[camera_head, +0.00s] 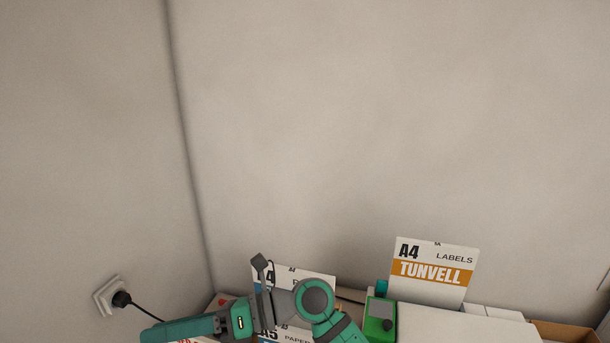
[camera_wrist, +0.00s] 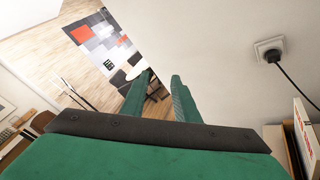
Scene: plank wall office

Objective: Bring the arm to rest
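My arm (camera_head: 315,300), teal and grey, is folded across the bottom of the head view, in front of paper boxes. Its teal end part reaches left and is cut off by the lower edge, so the fingertips cannot be made out there. In the wrist view my gripper (camera_wrist: 162,76) shows two green fingers with a narrow gap between them. Floor and dark furniture legs show through the gap, and nothing is held. The fingers point out over the room, clear of any surface.
An A4 labels box marked TUNVELL (camera_head: 435,272) stands at right, near a green device (camera_head: 380,318). A cardboard box (camera_head: 565,333) sits at lower right. A wall socket (camera_head: 109,295) holds a plug and cable. The wall above is bare.

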